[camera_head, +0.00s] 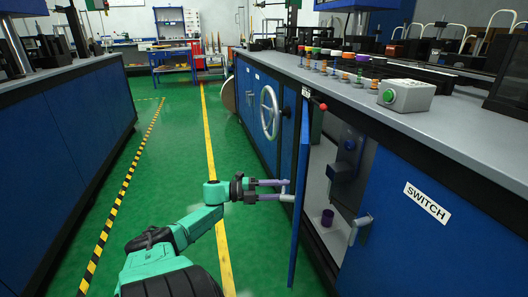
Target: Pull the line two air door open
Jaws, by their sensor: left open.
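A narrow blue door (299,200) on the right-hand bench stands open, seen almost edge-on, swung out toward the aisle. A pale handle (287,191) shows on its outer face. My left gripper (286,190) is open, its two purple fingers pointing right at this handle. The fingertips are at or very near the handle; whether they touch it I cannot tell. My right gripper is not in view.
A door labelled SWITCH (410,230) with a grey handle (360,228) is right of the compartment. A handwheel (270,112) sits farther left on the bench front. A grey box with a green button (406,95) is on top. The green aisle is clear.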

